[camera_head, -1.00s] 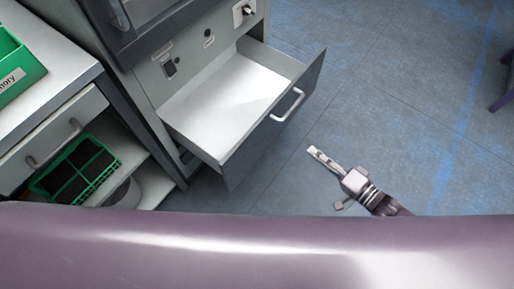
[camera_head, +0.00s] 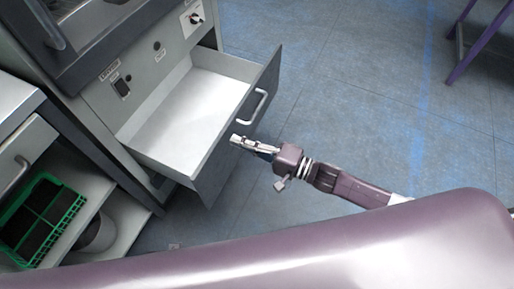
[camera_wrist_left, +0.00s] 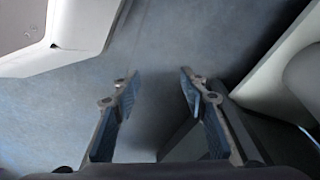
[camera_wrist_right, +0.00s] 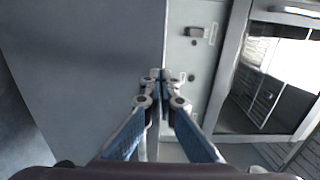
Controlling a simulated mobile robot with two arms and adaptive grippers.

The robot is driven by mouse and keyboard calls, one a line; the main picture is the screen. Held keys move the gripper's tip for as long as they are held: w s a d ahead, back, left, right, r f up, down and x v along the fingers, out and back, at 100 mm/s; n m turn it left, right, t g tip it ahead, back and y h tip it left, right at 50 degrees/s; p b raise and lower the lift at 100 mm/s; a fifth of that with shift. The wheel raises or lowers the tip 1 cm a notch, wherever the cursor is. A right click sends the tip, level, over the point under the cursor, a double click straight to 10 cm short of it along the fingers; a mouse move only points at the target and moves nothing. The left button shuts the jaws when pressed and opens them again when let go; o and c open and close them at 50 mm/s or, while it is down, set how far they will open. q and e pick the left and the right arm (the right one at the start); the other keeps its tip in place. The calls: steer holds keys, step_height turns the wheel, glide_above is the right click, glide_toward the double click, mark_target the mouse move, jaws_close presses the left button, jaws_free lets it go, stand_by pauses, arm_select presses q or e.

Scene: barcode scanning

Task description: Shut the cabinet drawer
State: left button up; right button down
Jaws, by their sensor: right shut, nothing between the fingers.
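The cabinet drawer (camera_head: 185,108) stands pulled out and empty, with a pale inside and a dark grey front panel. Its silver handle (camera_head: 254,107) is on the front. My right gripper (camera_head: 238,140) is shut and empty, its tip close to the drawer front just below the handle in the head view; I cannot tell whether it touches. In the right wrist view its closed fingers (camera_wrist_right: 160,76) show in front of a grey panel and the cabinet face. My left gripper (camera_wrist_left: 155,80) is open and empty in the left wrist view, above bluish floor.
The cabinet face (camera_head: 135,75) has a switch and a knob (camera_head: 195,18). At left, a shelf unit holds a green basket (camera_head: 42,215) below a small closed drawer. A purple-legged stand (camera_head: 470,45) is at the upper right. The floor (camera_head: 370,100) to the right is clear.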

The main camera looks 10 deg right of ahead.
steer(key=shift+x, duration=1.15)
arm_select(q)
steer(key=shift+w+r, duration=0.25)
steer(key=shift+r, duration=0.2)
steer(key=shift+s, duration=0.15)
steer(key=shift+f, duration=0.1)
